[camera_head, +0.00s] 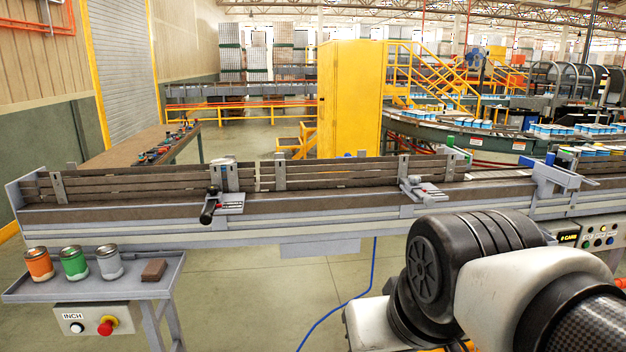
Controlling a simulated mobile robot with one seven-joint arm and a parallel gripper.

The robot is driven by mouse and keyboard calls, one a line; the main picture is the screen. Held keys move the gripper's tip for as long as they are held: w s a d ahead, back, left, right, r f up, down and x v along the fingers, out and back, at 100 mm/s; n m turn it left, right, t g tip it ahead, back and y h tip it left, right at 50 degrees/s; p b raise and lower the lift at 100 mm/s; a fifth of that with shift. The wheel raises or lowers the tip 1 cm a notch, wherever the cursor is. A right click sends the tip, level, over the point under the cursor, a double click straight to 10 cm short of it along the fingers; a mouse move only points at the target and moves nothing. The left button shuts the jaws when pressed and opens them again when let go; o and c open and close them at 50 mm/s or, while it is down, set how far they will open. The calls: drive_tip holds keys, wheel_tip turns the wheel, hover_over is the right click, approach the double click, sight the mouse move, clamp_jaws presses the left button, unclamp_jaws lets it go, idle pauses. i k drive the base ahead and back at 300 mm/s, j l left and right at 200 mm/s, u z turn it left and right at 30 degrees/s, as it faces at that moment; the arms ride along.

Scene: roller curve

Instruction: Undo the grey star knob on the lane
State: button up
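The lane (130,212) is a long brown conveyor with grey side rails that runs across the view. A bracket (231,202) with a red-marked scale and a black handle (209,207) sits on its front edge, left of the middle. A second bracket (428,195) with a similar scale sits further right, with a small grey knob-like part (412,181) on it. Another grey rounded part (223,160) tops the left post. Both are too small to tell which is the star knob. My gripper is out of view; only my arm shows at the lower right, in front of the lane.
A grey side table (80,291) at the lower left carries orange, green and grey cans and a brown block. An INCH button box (95,320) hangs below it. Floor in front is mostly clear.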

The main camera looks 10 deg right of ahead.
sight(413, 179)
drive_tip(key=i+l, duration=0.15)
drive_tip(key=l, duration=0.25)
drive_tip(key=i+l, duration=0.15)
drive_tip(key=l, duration=0.25)
drive_tip(key=i+l, duration=0.15)
drive_tip(key=l, duration=0.25)
drive_tip(key=i+l, duration=0.1)
drive_tip(key=l, duration=0.25)
drive_tip(key=i+l, duration=0.15)
drive_tip(key=l, duration=0.25)
drive_tip(key=i+l, duration=0.15)
drive_tip(key=l, duration=0.25)
drive_tip(key=i+l, duration=0.15)
drive_tip(key=l, duration=0.25)
drive_tip(key=i+l, duration=0.15)
drive_tip(key=l, duration=0.25)
drive_tip(key=u, duration=0.05)
